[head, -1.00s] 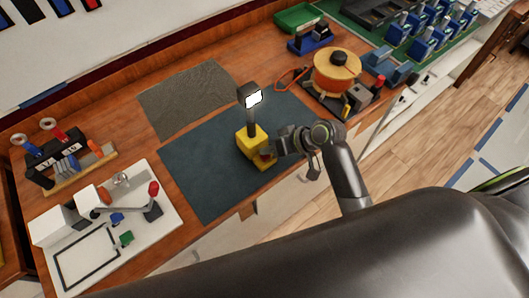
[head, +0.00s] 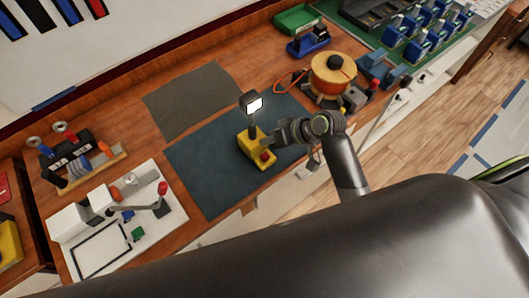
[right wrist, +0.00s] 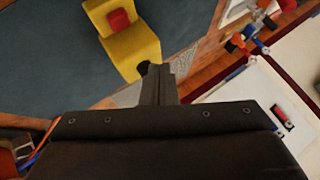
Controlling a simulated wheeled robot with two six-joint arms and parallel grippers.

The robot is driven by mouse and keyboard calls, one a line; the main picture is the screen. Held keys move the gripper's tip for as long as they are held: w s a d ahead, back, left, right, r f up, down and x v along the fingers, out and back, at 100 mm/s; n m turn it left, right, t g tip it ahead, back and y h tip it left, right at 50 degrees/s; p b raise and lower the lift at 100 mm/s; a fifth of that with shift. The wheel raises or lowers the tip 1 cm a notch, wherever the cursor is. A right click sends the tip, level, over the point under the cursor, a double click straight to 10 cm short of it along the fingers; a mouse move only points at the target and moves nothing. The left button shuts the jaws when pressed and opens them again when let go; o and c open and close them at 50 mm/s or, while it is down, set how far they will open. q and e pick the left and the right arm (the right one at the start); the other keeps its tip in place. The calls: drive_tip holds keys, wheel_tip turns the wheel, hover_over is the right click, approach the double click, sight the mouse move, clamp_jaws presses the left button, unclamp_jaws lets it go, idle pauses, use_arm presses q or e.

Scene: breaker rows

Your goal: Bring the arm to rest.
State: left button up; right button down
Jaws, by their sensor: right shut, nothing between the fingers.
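My right arm comes in from the right in the head view. Its gripper (head: 277,141) is shut and empty, close beside a yellow device (head: 251,150) with a red button (head: 264,156) and a lit screen on a dark post (head: 253,105). In the right wrist view the closed fingertips (right wrist: 158,72) show near the lower corner of the yellow device (right wrist: 134,50), and the red button (right wrist: 119,20) is uncovered. I cannot tell whether the fingers touch the device. My left gripper is not in view.
The device stands on a dark blue mat (head: 205,172) on the wooden bench. An orange pot (head: 333,74) stands to the right. A white board with a red-knobbed lever (head: 162,188) and a spool rack (head: 80,160) are at left. A grey mat (head: 190,98) is bare.

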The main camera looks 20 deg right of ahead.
idle(0.3)
drive_tip(key=s+d+r+m+g+h, duration=0.1)
drive_tip(key=s+d+h, duration=0.4)
drive_tip(key=s+d, duration=0.45)
drive_tip(key=s+d+m+g+h, duration=0.15)
drive_tip(key=s+d+h, duration=0.4)
drive_tip(key=s, duration=0.75)
wheel_tip(320, 180, down, 33)
drive_tip(key=d+y+b, duration=0.2)
drive_tip(key=d+b, duration=0.1)
drive_tip(key=b, duration=0.5)
drive_tip(key=s+a+f+b, duration=0.1)
drive_tip(key=s+f+b, duration=0.2)
drive_tip(key=s+f, duration=0.4)
drive_tip(key=s+a+f+g+b, duration=0.1)
drive_tip(key=s+f+b, duration=0.2)
drive_tip(key=s+f, duration=0.5)
wheel_tip(320, 180, down, 6)
drive_tip(key=shift+s, duration=0.15)
